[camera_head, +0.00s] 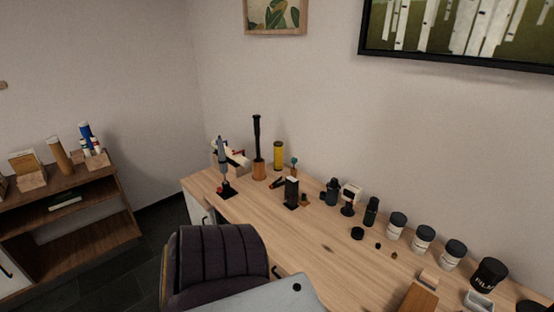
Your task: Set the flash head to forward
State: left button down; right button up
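A black upright block (292,191) on a small dark base stands on the wooden table (262,218), left of the middle of its row of items. It looks like the flash unit, but it is small, and I cannot tell which way its head faces. Neither of my grippers shows in the head view.
A dark padded chair (215,262) stands at the table's front left. A grey upright tool (222,165) and a tall black pole (257,138) stand at the table's left. Several dark-lidded jars (423,240) line the right. The table's front middle is clear.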

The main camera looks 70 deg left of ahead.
aim_at(292, 185)
jog(key=u, duration=2.1)
jog(key=j+z, duration=0.2)
jog(key=j, duration=0.2)
